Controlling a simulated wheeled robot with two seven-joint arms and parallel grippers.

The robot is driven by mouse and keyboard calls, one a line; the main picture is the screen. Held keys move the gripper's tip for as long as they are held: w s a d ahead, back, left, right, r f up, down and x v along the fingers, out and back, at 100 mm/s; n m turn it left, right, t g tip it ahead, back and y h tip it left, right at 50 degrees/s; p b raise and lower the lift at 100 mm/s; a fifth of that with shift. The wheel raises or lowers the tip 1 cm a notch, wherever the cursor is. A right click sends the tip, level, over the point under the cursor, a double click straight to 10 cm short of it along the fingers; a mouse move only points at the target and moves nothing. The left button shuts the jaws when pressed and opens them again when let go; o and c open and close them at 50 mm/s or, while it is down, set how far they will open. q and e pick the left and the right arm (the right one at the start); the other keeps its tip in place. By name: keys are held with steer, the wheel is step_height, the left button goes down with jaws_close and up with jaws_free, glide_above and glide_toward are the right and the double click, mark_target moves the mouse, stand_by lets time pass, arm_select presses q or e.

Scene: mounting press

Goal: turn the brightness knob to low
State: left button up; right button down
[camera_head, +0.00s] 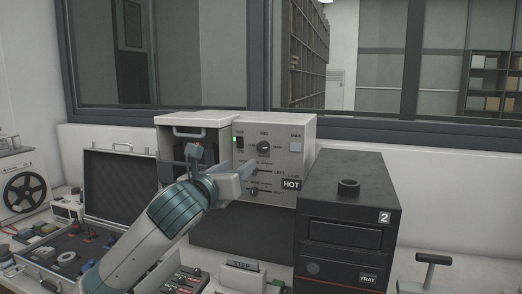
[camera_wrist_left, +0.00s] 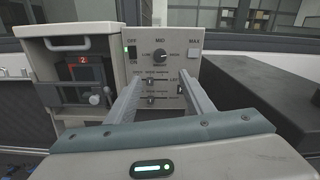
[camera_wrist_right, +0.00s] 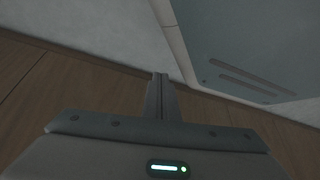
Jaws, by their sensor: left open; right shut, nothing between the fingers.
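The brightness knob (camera_wrist_left: 160,55) is a round dark dial on the upper front of the grey press panel (camera_wrist_left: 178,74). It sits under the MID label, with small lettering around it. It also shows in the head view (camera_head: 264,147). My right gripper (camera_wrist_right: 161,82) is shut and empty, away from the press.
Below the knob are sliders (camera_wrist_left: 151,98), with a green-lit switch (camera_wrist_left: 132,52) left and a MAX button (camera_wrist_left: 194,56) right. A handled chamber (camera_head: 190,133) adjoins the panel. A black box marked 2 (camera_head: 348,215) stands at right, an open foam-lined case (camera_head: 118,185) at left.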

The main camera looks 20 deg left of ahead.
arm_select(q)
steer(key=p, duration=0.3)
glide_toward(262, 148)
steer(key=w, duration=0.3)
steer(key=w+p, duration=0.1)
steer(key=w, duration=0.3)
steer(key=shift+w+d, duration=0.1)
steer(key=shift+w, duration=0.1)
arm_select(e)
steer(key=s+d+f+g+h, duration=0.1)
steer(key=s+d+g, duration=0.3)
steer(key=s, duration=1.1)
steer(key=shift+s+d+f, duration=0.2)
steer(key=shift+d, duration=1)
arm_select(q)
steer(key=c, duration=1)
arm_select(e)
steer(key=shift+w+a, duration=0.15)
steer(key=shift+w, duration=0.05)
